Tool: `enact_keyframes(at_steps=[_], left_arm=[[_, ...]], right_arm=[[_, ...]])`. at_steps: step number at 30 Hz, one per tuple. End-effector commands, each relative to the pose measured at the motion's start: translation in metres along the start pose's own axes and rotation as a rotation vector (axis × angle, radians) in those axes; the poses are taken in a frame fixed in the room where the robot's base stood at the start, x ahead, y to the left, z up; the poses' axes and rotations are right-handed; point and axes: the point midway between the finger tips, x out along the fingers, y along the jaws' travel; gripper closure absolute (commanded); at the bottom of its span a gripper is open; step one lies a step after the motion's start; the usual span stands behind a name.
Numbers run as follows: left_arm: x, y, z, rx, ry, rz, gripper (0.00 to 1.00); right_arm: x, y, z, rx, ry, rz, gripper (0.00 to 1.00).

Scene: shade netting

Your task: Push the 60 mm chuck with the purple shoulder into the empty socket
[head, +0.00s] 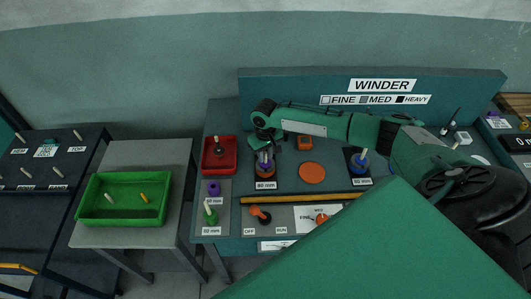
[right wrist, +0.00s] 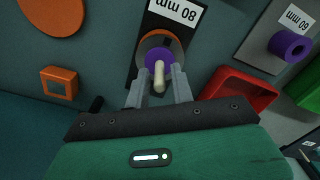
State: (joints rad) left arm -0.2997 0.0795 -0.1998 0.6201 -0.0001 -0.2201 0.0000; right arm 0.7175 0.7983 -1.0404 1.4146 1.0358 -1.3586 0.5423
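A chuck with a purple shoulder (right wrist: 151,62) and a cream peg stands over an orange ring on a dark plate. The plate's label (right wrist: 175,14) seems to read 80 mm, upside down in the right wrist view. My right gripper (right wrist: 160,77) is around the peg, one finger on each side, with gaps showing. In the head view my right gripper (head: 264,152) comes down onto this station from above and partly hides the chuck. I cannot tell how deep the chuck sits. A blue chuck (head: 361,161) stands in another plate to the right. My left gripper is not in view.
A red tray (head: 233,156) lies left of my right gripper. A purple ring-shaped piece (head: 213,187) and a green chuck (head: 210,216) stand in front of it. An orange disc (head: 312,173) and a small orange square (head: 305,142) are to the right. A green tray (head: 95,214) stands on the side table.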

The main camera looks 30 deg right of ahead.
Motion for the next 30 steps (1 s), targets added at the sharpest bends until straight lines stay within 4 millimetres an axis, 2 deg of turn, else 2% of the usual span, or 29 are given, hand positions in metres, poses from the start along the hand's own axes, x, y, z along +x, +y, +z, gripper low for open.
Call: enact_keyframes(at_steps=[10,14,17,27,30], left_arm=[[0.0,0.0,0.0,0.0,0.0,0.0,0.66],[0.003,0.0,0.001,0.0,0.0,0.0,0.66],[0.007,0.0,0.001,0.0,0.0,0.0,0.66],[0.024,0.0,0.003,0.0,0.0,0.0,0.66],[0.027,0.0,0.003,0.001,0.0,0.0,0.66]], right_arm=[[-0.001,0.0,-0.001,0.0,0.002,0.0,0.64],[-0.01,0.0,-0.001,-0.001,0.004,-0.001,0.64],[-0.026,0.001,-0.002,-0.001,0.006,-0.001,0.64],[-0.102,0.001,-0.002,0.0,0.006,-0.001,0.64],[-0.118,0.0,-0.001,0.0,0.003,0.0,0.64]])
